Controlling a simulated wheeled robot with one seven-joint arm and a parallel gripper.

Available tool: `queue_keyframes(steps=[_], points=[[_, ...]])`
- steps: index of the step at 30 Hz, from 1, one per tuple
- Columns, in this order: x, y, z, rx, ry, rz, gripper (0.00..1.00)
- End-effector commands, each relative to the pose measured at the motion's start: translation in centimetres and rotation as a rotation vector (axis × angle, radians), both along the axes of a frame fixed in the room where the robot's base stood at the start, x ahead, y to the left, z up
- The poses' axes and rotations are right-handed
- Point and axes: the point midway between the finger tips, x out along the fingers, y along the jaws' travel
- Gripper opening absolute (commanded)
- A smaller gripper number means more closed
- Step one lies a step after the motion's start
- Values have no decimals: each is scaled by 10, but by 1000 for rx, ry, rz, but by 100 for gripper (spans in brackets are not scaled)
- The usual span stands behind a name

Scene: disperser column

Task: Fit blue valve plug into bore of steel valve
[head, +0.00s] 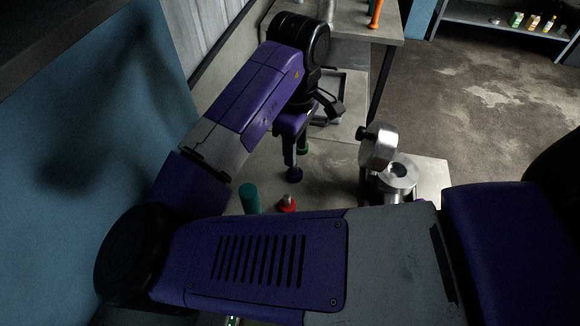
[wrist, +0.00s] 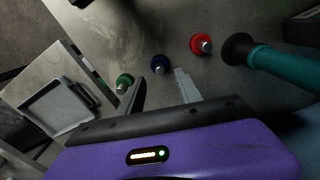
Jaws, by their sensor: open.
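The blue valve plug (head: 294,174) stands on the bench below my gripper (head: 291,158) in the head view. In the wrist view the blue plug (wrist: 159,64), with its metal stem, lies just beyond and between the fingertips of my open gripper (wrist: 160,80). The jaws look empty. The steel valve (head: 397,176) stands to the right in the head view, with a dark round bore in its top and a steel disc-shaped part beside it. My arm hides part of the valve's lower body. I cannot make the valve out in the wrist view.
A green plug (wrist: 124,82) is near the left finger, and a red plug (wrist: 200,43) is on the other side of the blue one. A teal-handled object (wrist: 285,64) is beyond the red plug. A grey tray (wrist: 60,108) is at left. A wall is close at left in the head view.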

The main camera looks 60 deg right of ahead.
Motion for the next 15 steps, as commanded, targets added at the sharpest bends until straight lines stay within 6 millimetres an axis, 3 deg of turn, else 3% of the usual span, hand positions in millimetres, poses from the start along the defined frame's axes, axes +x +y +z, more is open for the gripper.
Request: queue_keyframes(steps=[15], points=[[0,0,-57,0,0,0,41]])
